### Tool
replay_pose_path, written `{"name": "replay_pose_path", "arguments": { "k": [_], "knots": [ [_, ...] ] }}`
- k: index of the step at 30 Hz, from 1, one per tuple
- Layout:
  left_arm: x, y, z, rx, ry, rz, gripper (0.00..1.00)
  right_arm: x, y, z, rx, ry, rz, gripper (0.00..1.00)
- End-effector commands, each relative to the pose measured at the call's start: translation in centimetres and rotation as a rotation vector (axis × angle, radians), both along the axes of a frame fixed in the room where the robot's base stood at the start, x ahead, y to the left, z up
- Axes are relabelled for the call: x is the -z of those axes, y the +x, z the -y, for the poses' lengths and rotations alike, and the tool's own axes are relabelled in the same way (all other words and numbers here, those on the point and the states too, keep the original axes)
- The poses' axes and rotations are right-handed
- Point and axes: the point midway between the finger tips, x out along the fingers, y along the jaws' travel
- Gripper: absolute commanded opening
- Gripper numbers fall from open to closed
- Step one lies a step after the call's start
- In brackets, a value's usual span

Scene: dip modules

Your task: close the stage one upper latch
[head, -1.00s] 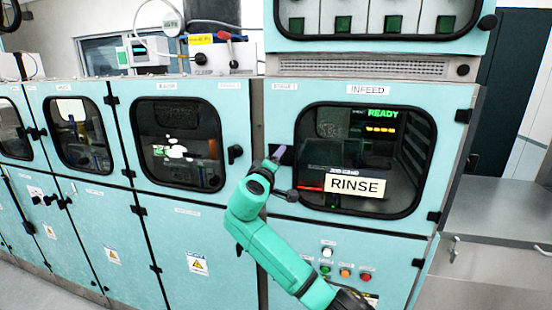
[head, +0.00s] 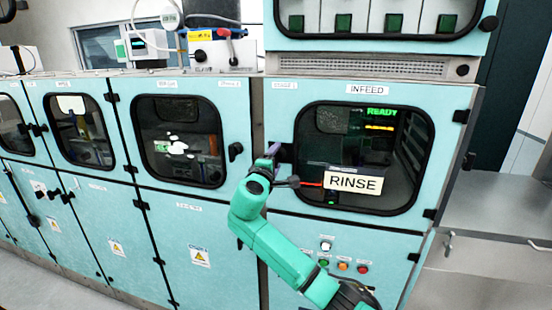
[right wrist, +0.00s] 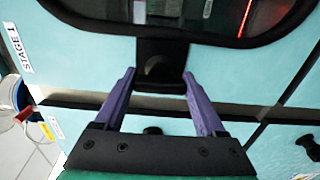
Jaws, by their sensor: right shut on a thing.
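The stage one door (head: 283,118) is the pale teal panel with a dark window, labelled INFEED. Its upper latch, a black piece (head: 286,152) at the window's left edge, is partly hidden by my right gripper (head: 273,150). In the right wrist view the black latch (right wrist: 162,58) lies between the two purple fingers of my right gripper (right wrist: 159,80), which is shut on it. A "STAGE 1" label (right wrist: 18,47) shows at the left there. Whether the latch is fully closed cannot be told. My left gripper is not in view.
A RINSE sign (head: 353,183) hangs over the window's lower part, right of my gripper. The neighbouring door has its own black latch (head: 236,152) close to the left. Push buttons (head: 343,267) sit below, near my forearm. A steel bench (head: 490,215) stands at the right.

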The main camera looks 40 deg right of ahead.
Motion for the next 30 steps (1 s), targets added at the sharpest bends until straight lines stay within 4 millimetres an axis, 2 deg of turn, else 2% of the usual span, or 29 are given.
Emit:
{"name": "replay_pose_path", "arguments": {
  "k": [7, 8, 9, 16, 20, 23, 30],
  "knots": [
    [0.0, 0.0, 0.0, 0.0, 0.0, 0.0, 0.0, 0.1, 0.0, 0.0, 0.0, -0.002, -0.005, 0.17],
    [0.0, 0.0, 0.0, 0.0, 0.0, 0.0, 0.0, 0.1, 0.0, 0.0, 0.0, -0.002, -0.005, 0.84],
    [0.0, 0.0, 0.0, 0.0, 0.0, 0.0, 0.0, 0.1, 0.0, 0.0, 0.0, -0.002, -0.005, 0.99],
    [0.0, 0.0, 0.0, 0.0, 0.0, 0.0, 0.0, 0.1, 0.0, 0.0, 0.0, -0.001, -0.002, 1.0],
    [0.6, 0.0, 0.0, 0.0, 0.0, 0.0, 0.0, 0.3, -0.4, -0.8, -0.003, -0.001, 0.0, 1.0],
    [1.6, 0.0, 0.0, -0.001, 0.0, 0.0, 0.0, 0.5, -1.4, -2.3, -0.005, 0.001, 0.002, 1.0],
    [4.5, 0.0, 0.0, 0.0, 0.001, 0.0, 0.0, 0.8, -5.2, -7.8, -0.006, 0.003, 0.001, 1.0]
  ]
}}
